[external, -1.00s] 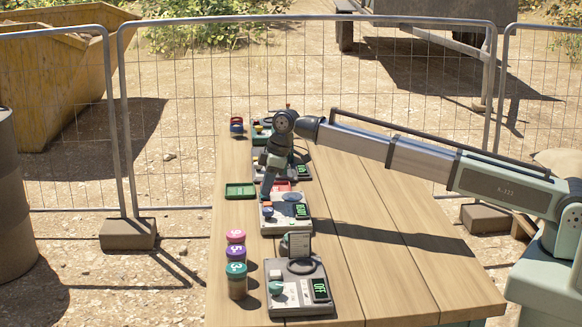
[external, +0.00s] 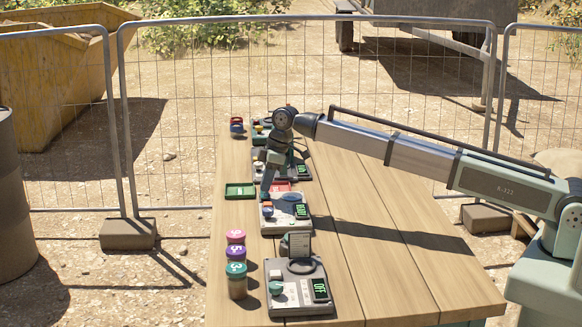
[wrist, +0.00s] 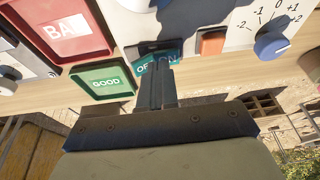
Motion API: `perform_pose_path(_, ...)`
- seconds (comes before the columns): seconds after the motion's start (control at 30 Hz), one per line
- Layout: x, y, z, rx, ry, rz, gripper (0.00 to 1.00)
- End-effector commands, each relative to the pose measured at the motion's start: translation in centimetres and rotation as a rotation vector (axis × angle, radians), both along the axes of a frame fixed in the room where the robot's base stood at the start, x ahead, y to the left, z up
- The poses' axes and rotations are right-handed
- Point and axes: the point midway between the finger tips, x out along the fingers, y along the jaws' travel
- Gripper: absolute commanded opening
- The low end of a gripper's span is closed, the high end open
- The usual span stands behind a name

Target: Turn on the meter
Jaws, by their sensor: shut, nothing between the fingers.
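The white meter (external: 283,222) stands in the middle of the table row, with a small display (external: 302,211) showing green characters too small to read. In the wrist view, its front (wrist: 232,22) carries a teal rocker switch (wrist: 177,53) marked OFF and ON. My gripper (wrist: 157,68) is shut and empty, with its fingertips at the switch, overlapping its middle. I cannot tell whether they touch or press it. In the external view, my gripper (external: 265,194) points down at the meter's left edge.
Beside the switch are an orange block (wrist: 213,42) and a blue knob (wrist: 271,46) with a numbered scale. A green GOOD tray (wrist: 104,82) and red BAD tray (wrist: 62,30) lie close by. Another meter (external: 297,288) and lidded jars (external: 236,280) stand nearer. The table's right side is clear.

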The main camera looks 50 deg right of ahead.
Motion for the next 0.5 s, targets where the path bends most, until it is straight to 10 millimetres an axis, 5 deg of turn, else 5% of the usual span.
perform_pose_path(0.27, 0.1, 0.0, 1.5, 0.001, -0.002, 0.000, 0.00)
perform_pose_path(0.5, -0.8, 0.0, 5.7, 0.001, -0.002, 0.001, 0.00)
